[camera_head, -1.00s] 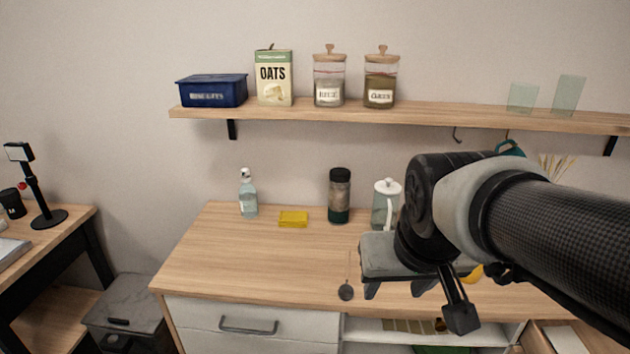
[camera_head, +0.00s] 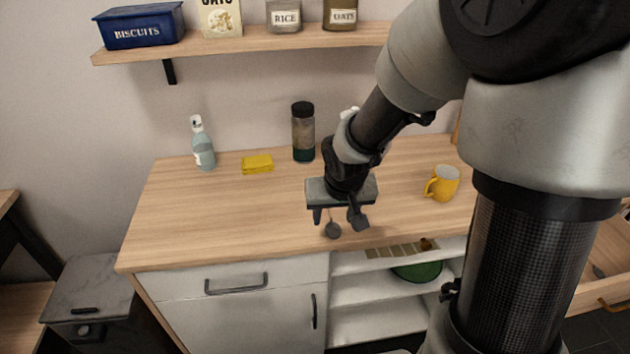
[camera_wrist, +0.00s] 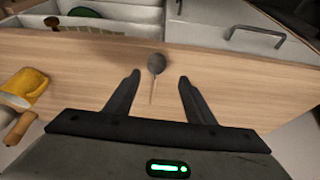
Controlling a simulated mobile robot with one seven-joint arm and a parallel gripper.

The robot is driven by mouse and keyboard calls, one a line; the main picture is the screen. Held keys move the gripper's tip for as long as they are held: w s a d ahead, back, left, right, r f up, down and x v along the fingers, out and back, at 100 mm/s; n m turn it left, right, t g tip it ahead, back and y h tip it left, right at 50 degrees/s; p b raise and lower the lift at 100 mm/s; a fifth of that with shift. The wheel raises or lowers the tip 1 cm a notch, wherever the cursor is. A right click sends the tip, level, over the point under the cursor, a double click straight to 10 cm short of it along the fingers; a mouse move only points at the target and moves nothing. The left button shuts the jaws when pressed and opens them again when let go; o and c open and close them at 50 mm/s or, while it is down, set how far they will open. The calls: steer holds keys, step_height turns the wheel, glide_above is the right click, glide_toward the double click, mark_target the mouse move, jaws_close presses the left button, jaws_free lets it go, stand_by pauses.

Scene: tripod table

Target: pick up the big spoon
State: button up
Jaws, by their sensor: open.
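The big spoon (camera_head: 333,230) lies on the wooden counter near its front edge, its dark round bowl towards that edge. In the wrist view the spoon (camera_wrist: 155,64) shows its bowl just beyond the fingertips and its thin, pale handle running back between the fingers. My gripper (camera_head: 335,219) is over the counter at the spoon, pointing down. In the wrist view my gripper (camera_wrist: 158,77) has its two black fingers apart, one on each side of the handle and not touching it. In the head view the gripper body hides most of the handle.
A yellow mug (camera_head: 442,184) stands right of my gripper. A yellow sponge (camera_head: 257,164), a spray bottle (camera_head: 202,145) and a dark-capped jar (camera_head: 303,134) stand at the back. A wall shelf (camera_head: 240,46) hangs above. The counter's left part is clear.

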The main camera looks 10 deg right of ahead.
mark_target(333, 230)
steer(key=shift+x, duration=0.85)
steer(key=x, duration=0.1)
steer(key=b+x, duration=0.2)
steer(key=x, duration=0.1)
steer(key=shift+d+f, duration=0.15)
steer(key=shift+d, duration=0.2)
steer(key=shift+w+f, duration=0.2)
steer(key=shift+f, duration=0.25)
steer(key=c, duration=1.1)
